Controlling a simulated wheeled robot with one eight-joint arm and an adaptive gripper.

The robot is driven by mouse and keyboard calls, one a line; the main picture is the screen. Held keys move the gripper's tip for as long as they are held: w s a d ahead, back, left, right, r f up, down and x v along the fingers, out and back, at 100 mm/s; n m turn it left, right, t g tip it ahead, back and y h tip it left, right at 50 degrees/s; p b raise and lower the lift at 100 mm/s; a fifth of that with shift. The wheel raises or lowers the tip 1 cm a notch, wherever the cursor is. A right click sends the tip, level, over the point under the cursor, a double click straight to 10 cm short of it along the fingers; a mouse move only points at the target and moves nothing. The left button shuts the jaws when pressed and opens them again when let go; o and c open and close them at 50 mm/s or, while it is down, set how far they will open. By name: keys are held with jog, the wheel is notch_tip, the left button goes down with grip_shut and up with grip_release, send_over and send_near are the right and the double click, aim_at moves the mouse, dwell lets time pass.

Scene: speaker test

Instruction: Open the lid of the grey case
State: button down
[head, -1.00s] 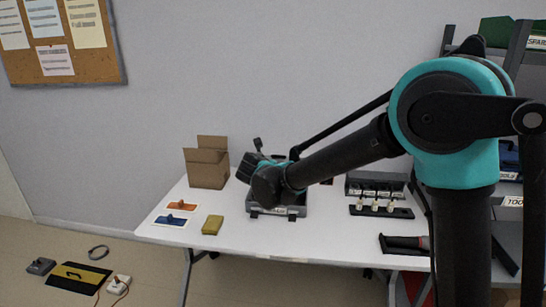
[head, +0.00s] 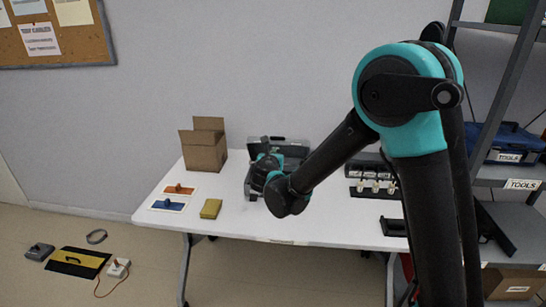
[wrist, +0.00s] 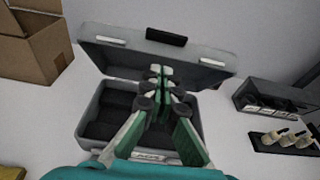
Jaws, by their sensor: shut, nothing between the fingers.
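The grey case (wrist: 86,128) stands on the white table with its lid (wrist: 117,57) raised and leaning back, a black handle (wrist: 166,36) at the lid's top edge. The dark padded inside of the case shows. In the head view the raised lid (head: 291,148) shows behind my arm, which hides much of the case. My gripper (wrist: 160,72) is shut and empty, above the open case with its fingertips in front of the lid's inner face. I cannot tell whether they touch the lid.
An open cardboard box (head: 204,152) stands left of the case, with a yellow sponge-like block (head: 211,208) in front of it. A dark rack with pale pegs (head: 374,187) is to the right.

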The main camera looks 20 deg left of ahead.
aim_at(277, 138)
jog(key=shift+w+a+r, duration=0.15)
jog(key=shift+w+r, duration=0.15)
jog(key=shift+w, duration=0.35)
jog(key=shift+w+a+r, duration=0.2)
jog(key=shift+w+r, duration=0.15)
jog(key=shift+w, duration=0.35)
jog(key=shift+w+a+r, duration=0.15)
jog(key=shift+w+r, duration=0.15)
jog(key=shift+w, duration=0.35)
jog(key=shift+w+a+r+g+h, duration=0.15)
jog(key=shift+w+r+g+h, duration=0.15)
jog(key=shift+w+r+g, duration=0.45)
jog(key=shift+w+a+r+g+h, duration=0.15)
jog(key=shift+w+a+r+g, duration=0.3)
jog(key=shift+w, duration=1.4)
jog(key=shift+w+a+r+g+h, duration=0.1)
jog(key=shift+w+a+r+g, duration=0.3)
jog(key=shift+w, duration=1.4)
jog(key=shift+w+a+r+g+h, duration=0.2)
jog(key=shift+w+a+g, duration=0.35)
jog(key=shift+w, duration=1.3)
